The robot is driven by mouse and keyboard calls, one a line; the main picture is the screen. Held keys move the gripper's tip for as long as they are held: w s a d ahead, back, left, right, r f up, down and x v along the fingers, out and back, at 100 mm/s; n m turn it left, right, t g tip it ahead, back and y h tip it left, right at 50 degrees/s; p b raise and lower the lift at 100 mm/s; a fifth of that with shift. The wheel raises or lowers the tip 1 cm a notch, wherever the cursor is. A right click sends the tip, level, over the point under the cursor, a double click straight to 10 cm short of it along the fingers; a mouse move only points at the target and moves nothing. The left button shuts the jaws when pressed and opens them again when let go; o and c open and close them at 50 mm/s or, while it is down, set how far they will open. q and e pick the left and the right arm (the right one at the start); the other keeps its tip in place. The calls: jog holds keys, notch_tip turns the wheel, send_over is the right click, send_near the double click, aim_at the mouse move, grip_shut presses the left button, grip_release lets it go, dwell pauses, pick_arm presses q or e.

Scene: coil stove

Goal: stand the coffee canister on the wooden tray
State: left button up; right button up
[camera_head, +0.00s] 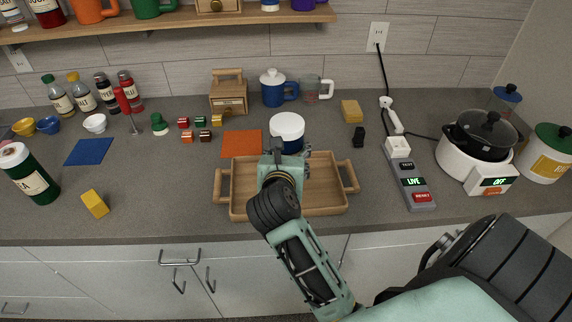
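A dark blue canister with a white lid (287,122) is just behind the wooden tray (240,210). Its label is hidden, so I cannot tell whether it is the coffee canister. My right gripper (291,150) reaches over the tray to the near side of this canister and hides its lower part. The gripper's ends show close to the canister's left and right sides. I cannot tell whether they touch it, or whether its base is on the counter. The tray has two side handles, and its visible floor is empty. My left gripper is not in view.
A green canister (35,182) stands far left, and a white canister with a green lid (543,160) far right. An orange mat (241,143) lies behind the tray. A power strip (413,185) and a cooker (470,160) are to the right. A yellow block (95,204) lies left.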

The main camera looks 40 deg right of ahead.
jog(key=shift+w+f, duration=0.15)
jog(key=shift+w, duration=0.1)
jog(key=shift+d+f, duration=0.1)
jog(key=shift+f, duration=0.3)
notch_tip(320, 180, down, 3)
jog(key=shift+f+p, duration=0.1)
jog(key=shift+p, duration=0.3)
jog(key=shift+f, duration=0.2)
jog(key=o, duration=1.3)
